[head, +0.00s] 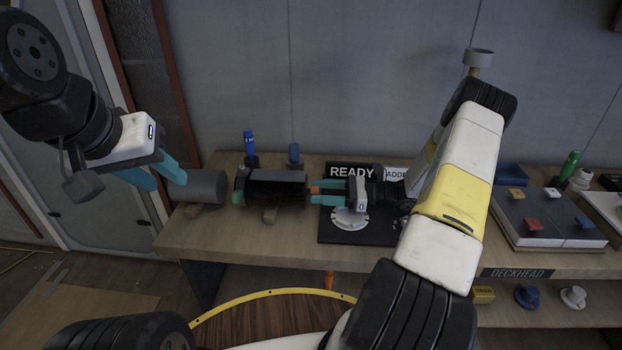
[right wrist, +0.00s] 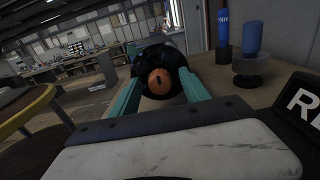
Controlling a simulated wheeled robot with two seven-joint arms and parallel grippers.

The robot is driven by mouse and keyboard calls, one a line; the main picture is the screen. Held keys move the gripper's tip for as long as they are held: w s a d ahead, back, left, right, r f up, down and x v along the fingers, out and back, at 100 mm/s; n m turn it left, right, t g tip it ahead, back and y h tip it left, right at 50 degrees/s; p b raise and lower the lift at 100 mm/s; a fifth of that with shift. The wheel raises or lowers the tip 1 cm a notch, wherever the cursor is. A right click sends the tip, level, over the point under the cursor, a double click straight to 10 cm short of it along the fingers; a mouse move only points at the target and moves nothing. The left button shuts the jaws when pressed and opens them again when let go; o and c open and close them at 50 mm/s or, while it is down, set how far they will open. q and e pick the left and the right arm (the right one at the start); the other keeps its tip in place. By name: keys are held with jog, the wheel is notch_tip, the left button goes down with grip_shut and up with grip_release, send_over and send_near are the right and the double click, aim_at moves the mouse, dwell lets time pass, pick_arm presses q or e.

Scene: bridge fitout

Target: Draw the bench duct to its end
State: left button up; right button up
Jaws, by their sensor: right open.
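The bench duct appears to be the black cylinder (head: 275,188) lying on small wooden blocks on the bench, with a green part at its left end. An orange round knob (right wrist: 160,82) sits at its end facing my right gripper. My right gripper (head: 318,192) is open at the duct's right end. In the right wrist view its teal fingers (right wrist: 158,97) stand on either side of the orange knob; I cannot tell whether they touch it. My left gripper (head: 153,175) is open, its fingers by the left end of a grey cylinder (head: 208,187).
A READY sign (head: 352,172) and a white round dial (head: 350,219) on a black mat are near my right gripper. Blue upright items (head: 249,145) stand behind the duct. A panel with coloured knobs (head: 545,222) is at the right. The wall is close behind.

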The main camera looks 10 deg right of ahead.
grip_shut()
dwell(1.4)
